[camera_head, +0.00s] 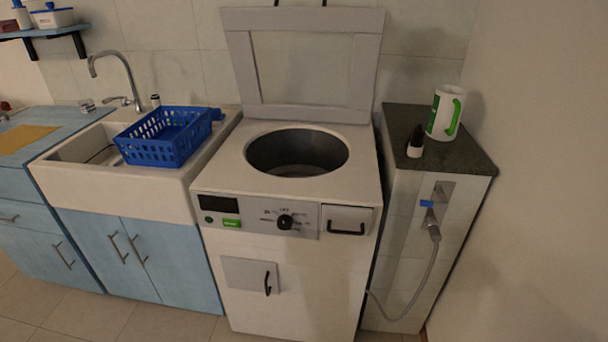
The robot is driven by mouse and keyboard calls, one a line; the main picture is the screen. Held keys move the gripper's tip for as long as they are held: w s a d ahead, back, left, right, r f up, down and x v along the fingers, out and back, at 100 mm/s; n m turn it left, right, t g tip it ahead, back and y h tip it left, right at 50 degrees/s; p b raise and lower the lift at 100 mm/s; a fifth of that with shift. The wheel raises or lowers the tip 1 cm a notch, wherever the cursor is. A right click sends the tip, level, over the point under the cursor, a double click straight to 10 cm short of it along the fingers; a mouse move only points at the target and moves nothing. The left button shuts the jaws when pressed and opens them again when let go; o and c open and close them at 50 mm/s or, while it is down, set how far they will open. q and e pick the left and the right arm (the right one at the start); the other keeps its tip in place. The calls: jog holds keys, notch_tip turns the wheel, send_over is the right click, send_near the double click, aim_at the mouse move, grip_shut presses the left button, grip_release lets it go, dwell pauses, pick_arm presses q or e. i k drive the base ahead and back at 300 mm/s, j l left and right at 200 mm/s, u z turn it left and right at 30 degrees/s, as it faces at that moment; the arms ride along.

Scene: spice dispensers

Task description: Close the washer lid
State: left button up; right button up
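The washer (225,177) is a white top-loading machine in the middle of the head view. Its grey lid (241,66) stands upright at the back, tilted open against the tiled wall. The round dark drum opening (297,152) in the top is uncovered, and nothing lies across it. Two small dark hooks or handles show at the lid's upper edge. Neither of my grippers is in this view.
Left of the washer is a white sink (180,197) with a blue basket (165,140) on it and a curved faucet (128,72) behind.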

aim_at(367, 24)
jog(key=j+z, duration=0.1)
jog(key=z, duration=0.6)
jog(key=i+j+z, duration=0.1)
jog(key=j+z, duration=0.8)
jog(key=k+j+z, duration=0.15)
jog(key=j, duration=0.4)
jog(key=j+z, duration=0.1)
jog(key=j, duration=0.4)
